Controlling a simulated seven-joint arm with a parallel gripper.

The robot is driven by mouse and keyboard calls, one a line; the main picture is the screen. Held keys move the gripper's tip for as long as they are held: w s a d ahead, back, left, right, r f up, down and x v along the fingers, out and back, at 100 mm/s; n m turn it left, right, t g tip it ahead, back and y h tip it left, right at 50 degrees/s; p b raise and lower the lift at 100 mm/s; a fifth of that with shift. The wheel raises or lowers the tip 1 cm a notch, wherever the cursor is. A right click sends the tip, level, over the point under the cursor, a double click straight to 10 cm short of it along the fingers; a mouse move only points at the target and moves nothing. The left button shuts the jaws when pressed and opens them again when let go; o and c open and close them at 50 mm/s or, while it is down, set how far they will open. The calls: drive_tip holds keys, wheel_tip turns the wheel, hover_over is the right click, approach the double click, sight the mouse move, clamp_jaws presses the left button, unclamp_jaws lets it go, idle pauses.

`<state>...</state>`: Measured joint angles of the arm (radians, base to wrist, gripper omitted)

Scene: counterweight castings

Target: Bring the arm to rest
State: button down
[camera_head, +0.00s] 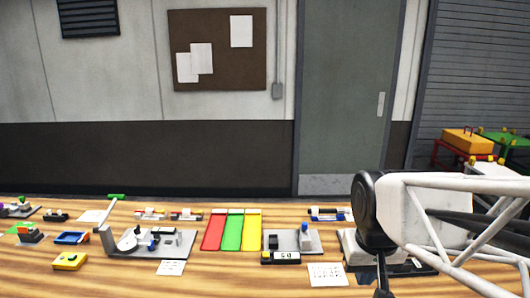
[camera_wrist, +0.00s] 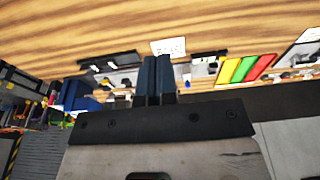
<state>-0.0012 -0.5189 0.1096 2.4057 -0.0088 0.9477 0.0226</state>
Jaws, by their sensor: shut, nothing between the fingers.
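My gripper (camera_wrist: 156,60) shows in the wrist view with its two dark fingers side by side and touching, nothing between them. It is above or near the wooden table (camera_wrist: 60,35), apart from the things there as far as I can tell. In the head view my white and black arm reaches in from the right edge, over the table's right side. The fingers cannot be made out clearly there.
The table (camera_head: 200,285) holds a grey fixture (camera_head: 170,245), red, green and yellow strips (camera_head: 231,231), a second grey fixture (camera_head: 305,240), a blue tray (camera_head: 71,238), a yellow box (camera_head: 70,261) and paper sheets (camera_head: 327,274). The front middle is mostly bare.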

drive_tip(key=s+f, duration=0.2)
drive_tip(key=s, duration=0.5)
drive_tip(key=shift+d, duration=0.15)
